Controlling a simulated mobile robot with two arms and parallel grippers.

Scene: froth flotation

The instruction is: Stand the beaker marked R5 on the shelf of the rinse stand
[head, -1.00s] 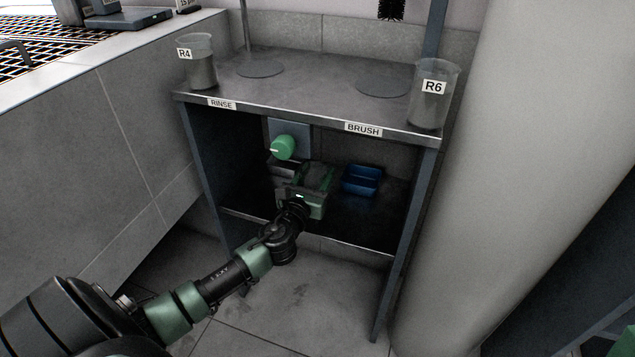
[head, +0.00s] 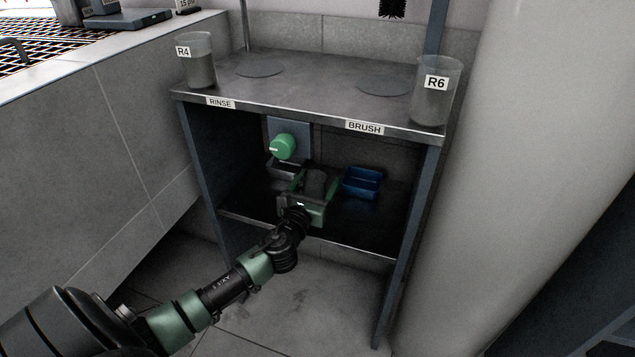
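The stand (head: 270,105) has a top marked RINSE and BRUSH and a dark lower shelf (head: 355,228). My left gripper (head: 314,186) reaches into the space under the top, over the lower shelf. A grey cylindrical beaker (head: 316,183) shows between its fingers and looks upright. Its base is hidden by the gripper and no label on it can be read, so I cannot tell whether it is R5. Whether the fingers press on it or stand clear is too small and dark to tell. My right gripper is out of view.
Beaker R4 (head: 200,68) stands at the top's left end and beaker R6 (head: 433,100) at its right end. A blue tray (head: 362,183) lies right of my gripper. A green knob (head: 283,147) is on the back panel. A thick pale column (head: 490,190) stands close on the right.

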